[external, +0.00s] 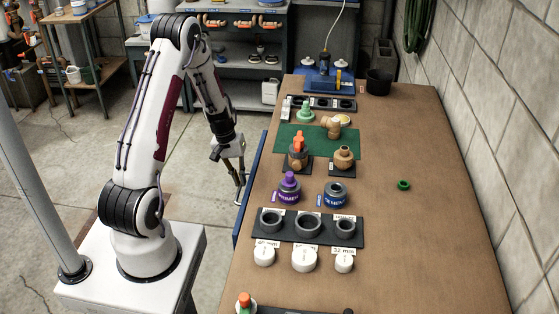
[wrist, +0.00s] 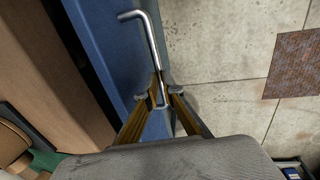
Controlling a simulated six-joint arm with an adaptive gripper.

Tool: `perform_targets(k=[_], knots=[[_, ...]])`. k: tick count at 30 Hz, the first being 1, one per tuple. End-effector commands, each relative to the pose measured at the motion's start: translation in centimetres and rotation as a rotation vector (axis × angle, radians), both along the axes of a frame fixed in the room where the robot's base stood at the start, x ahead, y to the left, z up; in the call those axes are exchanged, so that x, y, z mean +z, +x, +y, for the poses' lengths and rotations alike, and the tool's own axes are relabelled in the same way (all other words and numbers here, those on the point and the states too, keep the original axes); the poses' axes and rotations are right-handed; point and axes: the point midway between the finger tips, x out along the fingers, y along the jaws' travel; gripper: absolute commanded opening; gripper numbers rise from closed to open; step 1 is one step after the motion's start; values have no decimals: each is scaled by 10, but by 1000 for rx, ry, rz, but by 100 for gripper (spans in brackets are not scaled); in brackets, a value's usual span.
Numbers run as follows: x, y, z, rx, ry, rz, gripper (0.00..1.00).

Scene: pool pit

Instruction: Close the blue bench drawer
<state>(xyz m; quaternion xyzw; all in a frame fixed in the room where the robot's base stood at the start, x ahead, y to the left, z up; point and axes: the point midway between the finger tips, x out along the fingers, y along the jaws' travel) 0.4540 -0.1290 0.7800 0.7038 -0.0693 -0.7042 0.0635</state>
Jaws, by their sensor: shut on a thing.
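The blue bench drawer (external: 249,192) shows as a long blue front along the left side of the wooden bench. In the wrist view, its blue front (wrist: 115,45) stands apart from the bench edge, with a dark gap between them. A bent silver handle (wrist: 150,40) is fixed to the front. My gripper (external: 240,188) is beside the drawer front, on its outer side. In the wrist view, my gripper (wrist: 158,93) has its two fingers around the lower part of the handle, shut on it. The drawer's inside is mostly hidden.
The bench top (external: 420,240) holds a black tray with several rings (external: 308,227), white caps (external: 304,260), purple and blue bottles, and a green mat (external: 287,140). The concrete floor (wrist: 225,45) left of the drawer is open. A block wall stands at the right.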

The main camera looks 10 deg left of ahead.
Motion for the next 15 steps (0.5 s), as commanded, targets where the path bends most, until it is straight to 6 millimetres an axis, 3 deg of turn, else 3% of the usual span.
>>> perform_targets(k=[3, 6, 15], knots=[[-1, 0, 1, 1, 1, -1, 0], [-1, 0, 1, 1, 1, 0, 25], [0, 0, 1, 0, 0, 0, 25]])
